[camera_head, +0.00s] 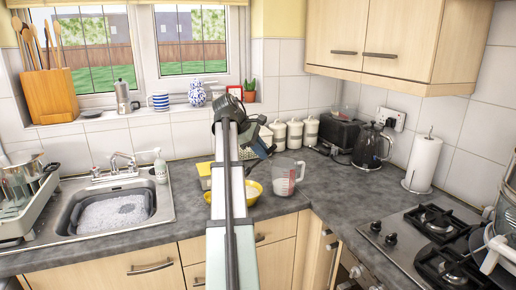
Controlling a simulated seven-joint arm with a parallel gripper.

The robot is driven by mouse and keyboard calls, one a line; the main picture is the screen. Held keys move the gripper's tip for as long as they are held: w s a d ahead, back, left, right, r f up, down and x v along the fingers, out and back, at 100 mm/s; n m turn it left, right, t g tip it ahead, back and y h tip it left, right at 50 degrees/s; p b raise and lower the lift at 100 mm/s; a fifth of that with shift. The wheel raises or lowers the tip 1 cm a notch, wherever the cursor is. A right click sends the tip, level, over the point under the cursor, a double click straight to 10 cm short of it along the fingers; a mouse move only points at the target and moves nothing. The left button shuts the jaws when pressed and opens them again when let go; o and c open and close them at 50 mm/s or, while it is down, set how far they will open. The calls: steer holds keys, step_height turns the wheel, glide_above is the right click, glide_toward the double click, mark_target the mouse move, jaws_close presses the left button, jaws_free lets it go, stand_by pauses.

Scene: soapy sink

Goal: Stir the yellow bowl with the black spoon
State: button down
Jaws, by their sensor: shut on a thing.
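The yellow bowl (256,196) stands on the grey worktop to the right of the sink. My gripper (258,145) is a small dark shape above and behind the bowl, at the far end of my arm. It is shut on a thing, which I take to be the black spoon. The spoon is not clearly visible, and I cannot tell whether its tip is inside the bowl.
A clear measuring jug (287,177) stands close to the bowl's right. A yellow box (204,172) is left of my arm. White canisters (294,133), a black kettle (371,148) and a paper roll (422,163) stand further back. The sink (75,215) is left, the hob (420,245) right.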

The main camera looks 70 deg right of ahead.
steer(key=shift+s+a+f, duration=0.5)
steer(key=shift+s+f, duration=1.15)
steer(key=shift+s, duration=0.15)
steer(key=w+d+f, duration=0.1)
steer(key=w+f, duration=0.4)
steer(key=f, duration=0.1)
steer(key=shift+d, duration=0.2)
steer(key=shift+w+f, duration=0.1)
steer(key=shift+f, duration=0.05)
steer(key=shift+f, duration=0.9)
stand_by(0.5)
steer(key=shift+r, duration=0.15)
steer(key=shift+s, duration=0.2)
stand_by(0.5)
